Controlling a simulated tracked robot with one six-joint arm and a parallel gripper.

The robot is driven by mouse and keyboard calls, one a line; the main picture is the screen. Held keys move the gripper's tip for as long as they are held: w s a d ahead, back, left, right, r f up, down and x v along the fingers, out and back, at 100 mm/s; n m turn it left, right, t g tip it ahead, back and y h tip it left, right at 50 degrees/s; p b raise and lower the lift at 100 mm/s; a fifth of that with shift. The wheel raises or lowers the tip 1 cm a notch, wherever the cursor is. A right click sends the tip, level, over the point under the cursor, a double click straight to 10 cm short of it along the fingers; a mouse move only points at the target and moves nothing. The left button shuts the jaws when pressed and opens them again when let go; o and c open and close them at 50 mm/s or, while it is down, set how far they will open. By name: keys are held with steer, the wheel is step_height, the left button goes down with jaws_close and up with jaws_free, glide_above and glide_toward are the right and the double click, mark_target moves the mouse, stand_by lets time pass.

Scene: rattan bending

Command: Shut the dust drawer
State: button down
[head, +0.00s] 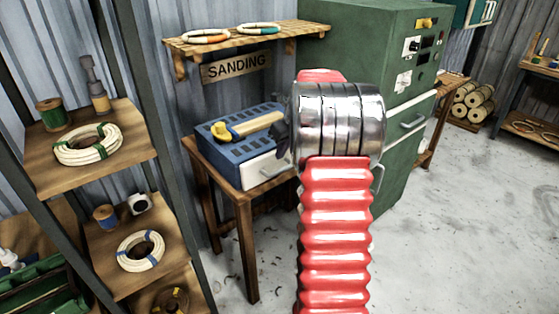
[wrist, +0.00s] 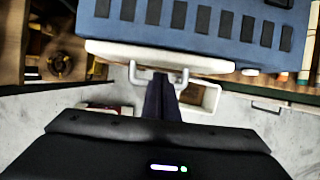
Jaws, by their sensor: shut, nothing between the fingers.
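The dust drawer's white front (head: 268,169) is on the near side of the blue slotted sander box (head: 215,150), on a wooden table. In the wrist view the white drawer front (wrist: 110,55) lies along the edge of the blue box (wrist: 185,22), slightly tilted in the picture. I cannot tell how far it stands out. A grey bar handle (wrist: 183,78) projects from its middle. My gripper (wrist: 161,78) is shut and empty, its dark fingertips at the middle of the handle; contact is unclear. In the head view the gripper (head: 283,138) is partly hidden by my arm.
A yellow-ended, wooden-handled tool (head: 250,125) lies on the box. A shelf rack (head: 95,165) with rattan coils stands at left. A green cabinet (head: 365,50) stands close at right. A wall shelf (head: 245,38) hangs above. The grey floor (head: 450,220) at right is clear.

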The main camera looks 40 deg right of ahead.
steer(key=v, duration=0.4)
steer(key=shift+s+d+f, duration=0.15)
steer(key=shift+s, duration=0.15)
steer(key=shift+n, duration=0.3)
steer(key=s+a+f+n+g, duration=0.1)
steer(key=s+a+f+n, duration=0.25)
steer(key=n, duration=0.65)
steer(key=s+a+r+n, duration=0.2)
steer(key=s+a+n, duration=0.5)
steer(key=a, duration=0.5)
steer(key=s+a+r+n+t, duration=0.1)
steer(key=s+a+r+n, duration=0.2)
steer(key=s+a+n, duration=0.4)
steer(key=s+a+r+n+t, duration=0.1)
steer(key=s+a+r+n, duration=0.2)
steer(key=a, duration=1.5)
steer(key=shift+s+n, duration=2.15)
steer(key=shift+n, duration=2.25)
